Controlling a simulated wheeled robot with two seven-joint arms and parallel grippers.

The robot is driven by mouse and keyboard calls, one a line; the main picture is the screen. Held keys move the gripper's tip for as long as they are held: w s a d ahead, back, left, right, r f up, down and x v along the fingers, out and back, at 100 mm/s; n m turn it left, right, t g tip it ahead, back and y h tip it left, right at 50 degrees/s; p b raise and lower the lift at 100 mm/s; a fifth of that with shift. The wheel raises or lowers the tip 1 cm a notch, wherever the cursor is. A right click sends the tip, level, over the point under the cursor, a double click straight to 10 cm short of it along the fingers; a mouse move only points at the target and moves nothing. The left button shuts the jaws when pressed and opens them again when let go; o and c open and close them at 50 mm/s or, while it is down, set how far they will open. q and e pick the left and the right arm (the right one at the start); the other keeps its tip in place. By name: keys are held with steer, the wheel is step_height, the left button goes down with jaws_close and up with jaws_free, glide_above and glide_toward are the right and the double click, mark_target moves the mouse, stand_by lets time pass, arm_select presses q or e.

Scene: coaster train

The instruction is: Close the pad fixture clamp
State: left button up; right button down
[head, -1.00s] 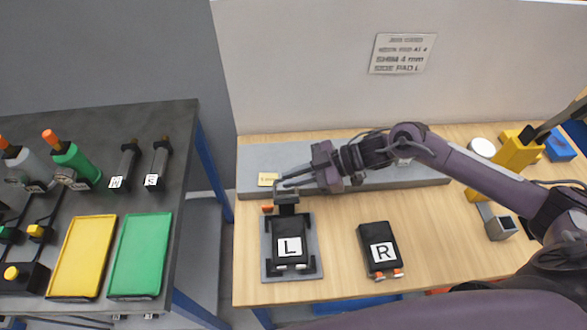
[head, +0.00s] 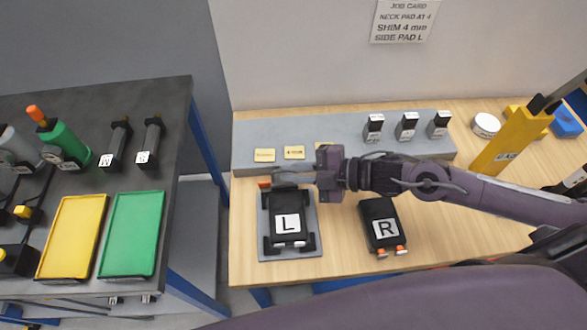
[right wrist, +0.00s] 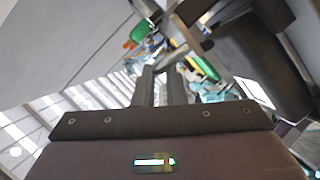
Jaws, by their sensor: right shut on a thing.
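The pad fixture (head: 310,248) is a grey plate on the wooden table. The black pad marked L (head: 290,236) lies in it. The clamp sits at the plate's far end, with an orange tip (head: 264,184) at its left; the gripper hides much of it, and I cannot tell how far it is closed. My right gripper (head: 290,179) reaches in from the right and is shut on the clamp. In the right wrist view the fingers (right wrist: 160,85) are close together, with a metal bar crossing beyond them. My left gripper is not in view.
The black pad marked R (head: 380,222) lies to the right of the fixture. A grey ledge (head: 350,128) behind carries labels and several small dark blocks. A yellow holder (head: 512,140) stands at right. A dark side table with a yellow tray (head: 72,237) and a green tray (head: 132,236) stands left.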

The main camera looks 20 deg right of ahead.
steer(key=shift+s+d+f+n, duration=0.1)
steer(key=shift+f+n, duration=0.15)
steer(key=shift+n, duration=0.15)
stand_by(0.3)
steer(key=c, duration=1.5)
jaws_free()
steer(key=shift+d, duration=0.1)
steer(key=v, duration=0.7)
steer(key=shift+s+d, duration=0.15)
steer(key=shift+d, duration=0.15)
